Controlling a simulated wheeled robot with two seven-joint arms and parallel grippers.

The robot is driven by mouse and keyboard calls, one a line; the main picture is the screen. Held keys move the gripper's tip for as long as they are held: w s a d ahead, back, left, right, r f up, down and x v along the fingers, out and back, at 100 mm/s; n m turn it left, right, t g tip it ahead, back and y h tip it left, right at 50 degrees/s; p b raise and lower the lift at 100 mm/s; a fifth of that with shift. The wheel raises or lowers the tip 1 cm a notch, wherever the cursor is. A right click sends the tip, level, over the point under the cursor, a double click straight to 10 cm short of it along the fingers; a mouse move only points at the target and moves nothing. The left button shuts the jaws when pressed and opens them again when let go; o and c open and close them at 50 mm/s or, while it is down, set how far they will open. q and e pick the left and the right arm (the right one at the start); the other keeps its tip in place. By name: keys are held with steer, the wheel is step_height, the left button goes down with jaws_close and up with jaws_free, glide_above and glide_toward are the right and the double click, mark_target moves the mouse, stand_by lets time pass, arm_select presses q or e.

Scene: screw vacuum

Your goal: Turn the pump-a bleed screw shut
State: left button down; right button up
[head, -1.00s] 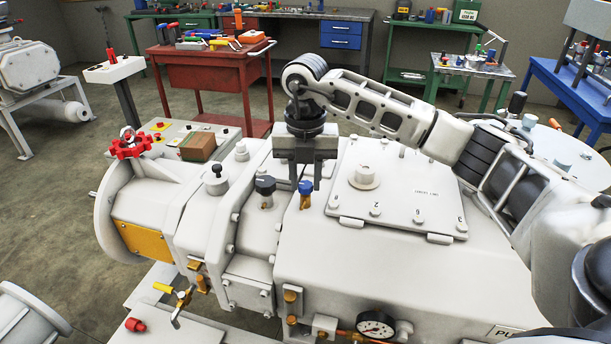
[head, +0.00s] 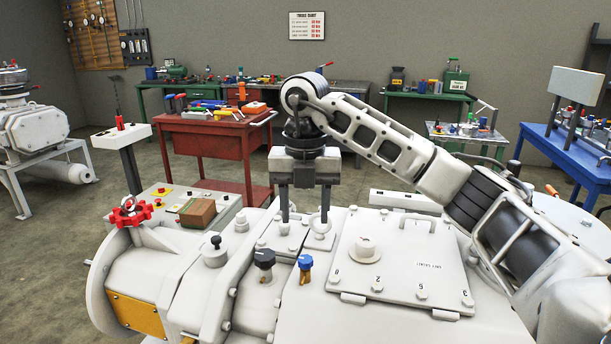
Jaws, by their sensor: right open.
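Pump-a is the large off-white machine body (head: 410,318) in front of me. Two small knobs stand on its top: a black one (head: 264,262) and a blue one on a brass stem (head: 305,266). No readable label marks either as the bleed screw, so I cannot tell which it is. My right gripper (head: 304,221) points down with its two fingers apart and nothing between them. It appears beyond and above both knobs, clear of them, near small metal fittings on the pump top. My left gripper is out of view.
A bolted square cover plate (head: 400,262) with a round cap lies right of the knobs. A red handwheel (head: 130,212) is at the pump's left end. A control box (head: 172,208), a red tool cart (head: 212,136) and a blue bench (head: 570,156) stand farther back.

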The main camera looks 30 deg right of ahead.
step_height(320, 180, up, 7)
steer(key=p, duration=0.1)
steer(key=shift+f, duration=0.15)
steer(key=shift+f, duration=0.1)
stand_by(0.3)
